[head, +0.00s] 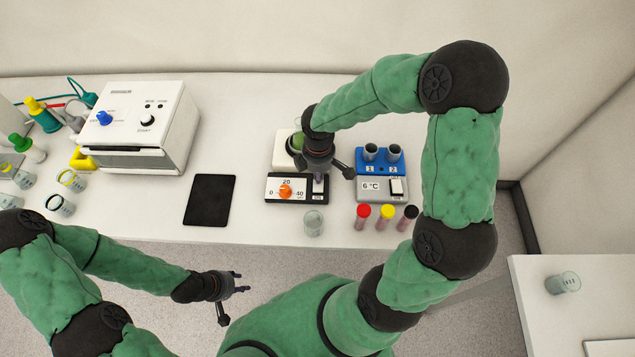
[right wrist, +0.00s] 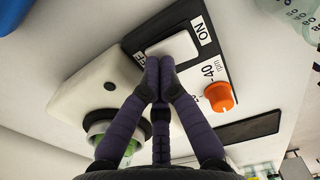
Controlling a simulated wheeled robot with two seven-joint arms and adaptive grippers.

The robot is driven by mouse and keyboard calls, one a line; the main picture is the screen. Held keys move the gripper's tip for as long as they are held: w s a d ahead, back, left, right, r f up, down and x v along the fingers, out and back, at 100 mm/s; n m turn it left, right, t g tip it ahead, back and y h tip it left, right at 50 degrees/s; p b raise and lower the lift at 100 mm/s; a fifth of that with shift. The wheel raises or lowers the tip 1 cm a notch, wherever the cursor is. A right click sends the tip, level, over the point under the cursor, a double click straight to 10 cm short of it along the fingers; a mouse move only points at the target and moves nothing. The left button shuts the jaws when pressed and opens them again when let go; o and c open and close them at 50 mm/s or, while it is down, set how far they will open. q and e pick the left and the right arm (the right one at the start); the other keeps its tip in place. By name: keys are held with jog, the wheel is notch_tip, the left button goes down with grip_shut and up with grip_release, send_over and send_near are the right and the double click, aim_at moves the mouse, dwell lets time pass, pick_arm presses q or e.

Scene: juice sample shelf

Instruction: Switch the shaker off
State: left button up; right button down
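The shaker (head: 283,160) stands on the bench, with a black front panel (head: 271,198), an orange rpm knob (head: 285,191) and a white rocker switch. In the right wrist view the switch (right wrist: 173,47) lies between an ON label (right wrist: 202,30) and a second label (right wrist: 138,58), partly hidden by the fingers. My right gripper (right wrist: 158,66) has its fingers drawn together and empty, at the switch edge by that second label. Whether they touch it is unclear. My left gripper (head: 240,281) is open and empty in front of the bench.
A cooling block (head: 383,190) reading 6 °C, with its own white switch, stands right of the shaker. Several capped tubes (head: 386,213) and a glass beaker (head: 313,223) stand in front. A black pad (head: 209,200) and a white instrument (head: 145,120) are to the left.

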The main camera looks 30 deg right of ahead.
jog(key=shift+r+p, duration=2.6)
jog(key=shift+r, duration=0.7)
jog(key=shift+f, duration=0.1)
